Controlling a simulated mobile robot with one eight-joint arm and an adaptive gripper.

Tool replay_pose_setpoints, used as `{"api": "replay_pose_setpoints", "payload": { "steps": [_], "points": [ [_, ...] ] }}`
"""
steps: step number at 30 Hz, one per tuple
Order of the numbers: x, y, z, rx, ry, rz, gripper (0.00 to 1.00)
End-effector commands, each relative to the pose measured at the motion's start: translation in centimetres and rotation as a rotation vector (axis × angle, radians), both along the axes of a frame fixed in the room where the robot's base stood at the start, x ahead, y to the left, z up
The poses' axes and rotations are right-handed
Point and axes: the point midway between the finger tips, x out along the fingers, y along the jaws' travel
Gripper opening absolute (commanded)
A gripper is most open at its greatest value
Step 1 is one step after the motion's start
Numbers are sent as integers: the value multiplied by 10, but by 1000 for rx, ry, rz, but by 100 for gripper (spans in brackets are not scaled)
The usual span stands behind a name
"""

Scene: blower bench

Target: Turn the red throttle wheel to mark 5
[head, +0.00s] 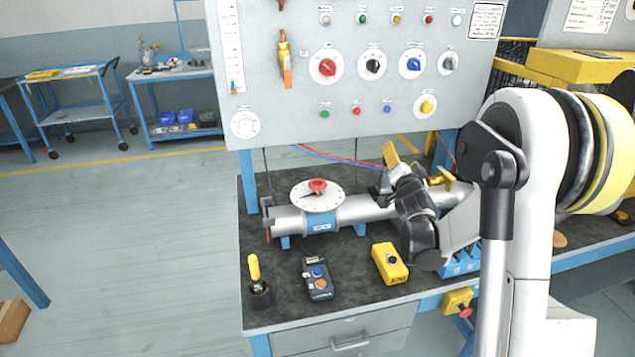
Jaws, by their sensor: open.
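The red throttle wheel (317,185) sits at the centre of a round white dial (330,201) on top of a grey horizontal pipe (364,209) on the bench. The dial carries small marks and a dark pointer to the left of the wheel. The mark numbers are too small to read. My gripper (384,173) is to the right of the dial, over or beside the pipe. It is open, apart from the wheel, and nothing shows between its fingers. Part of the pipe is hidden behind it.
A panel (290,100) with several knobs and buttons stands behind the pipe. In front are a yellow-handled tool in a black holder (259,292), a dark remote (318,279) and a yellow button box (389,263). Open floor lies left of the bench.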

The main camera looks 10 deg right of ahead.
Motion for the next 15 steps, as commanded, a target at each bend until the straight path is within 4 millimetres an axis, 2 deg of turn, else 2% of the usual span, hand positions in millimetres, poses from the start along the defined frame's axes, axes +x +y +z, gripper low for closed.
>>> {"api": "replay_pose_setpoints", "payload": {
  "steps": [2,4,6,9,12,15],
  "points": [
    [0,26,9,-168,-83,114,71],
    [-5,65,6,-319,-134,258,71],
    [-15,105,-9,-440,-148,408,71],
    [-32,150,-40,-554,-128,590,71],
    [-46,176,-66,-613,-96,708,71],
    [-52,188,-79,-637,-78,761,71]
  ]
}}
